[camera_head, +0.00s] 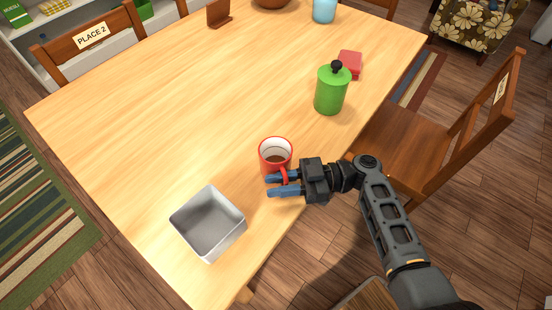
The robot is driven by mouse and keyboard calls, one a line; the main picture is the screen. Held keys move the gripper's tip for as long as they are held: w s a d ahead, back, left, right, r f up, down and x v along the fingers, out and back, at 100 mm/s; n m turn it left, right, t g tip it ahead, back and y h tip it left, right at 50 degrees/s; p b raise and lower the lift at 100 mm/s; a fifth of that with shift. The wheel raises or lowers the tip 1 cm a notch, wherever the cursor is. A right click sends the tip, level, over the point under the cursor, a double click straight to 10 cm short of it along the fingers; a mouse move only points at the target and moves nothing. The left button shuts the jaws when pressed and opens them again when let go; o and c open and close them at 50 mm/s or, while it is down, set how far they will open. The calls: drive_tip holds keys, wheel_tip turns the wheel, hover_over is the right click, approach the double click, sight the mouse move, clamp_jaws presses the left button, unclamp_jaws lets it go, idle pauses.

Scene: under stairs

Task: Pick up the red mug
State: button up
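The red mug (270,161) stands upright on the wooden table, near its right edge. It has a white inside with something brown in it, and its handle points toward the lower right, toward my gripper. My gripper (269,186) reaches in from the right at the mug's near side. Its two blue fingers are apart, one close to the mug's lower side and handle, the other nearer the camera. The far finger overlaps the mug's base and handle in the picture. I cannot tell whether it touches the mug.
A grey square bin (209,224) stands to the lower left. A green canister (331,91) and a red object (350,64) stand farther back. A wooden chair (407,150) is at the right side. The table's middle (190,110) is clear.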

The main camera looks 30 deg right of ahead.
drive_tip(key=shift+c, duration=0.4)
clamp_jaws()
drive_tip(key=shift+r, duration=0.2)
idle(0.3)
drive_tip(key=shift+r, duration=1.15)
drive_tip(key=s+d+r+b, duration=0.2)
drive_tip(key=s+d+r, duration=0.3)
drive_tip(key=d+r, duration=0.3)
drive_tip(key=shift+d, duration=1.15)
drive_tip(key=shift+d+r, duration=0.1)
drive_tip(key=shift+r, duration=0.05)
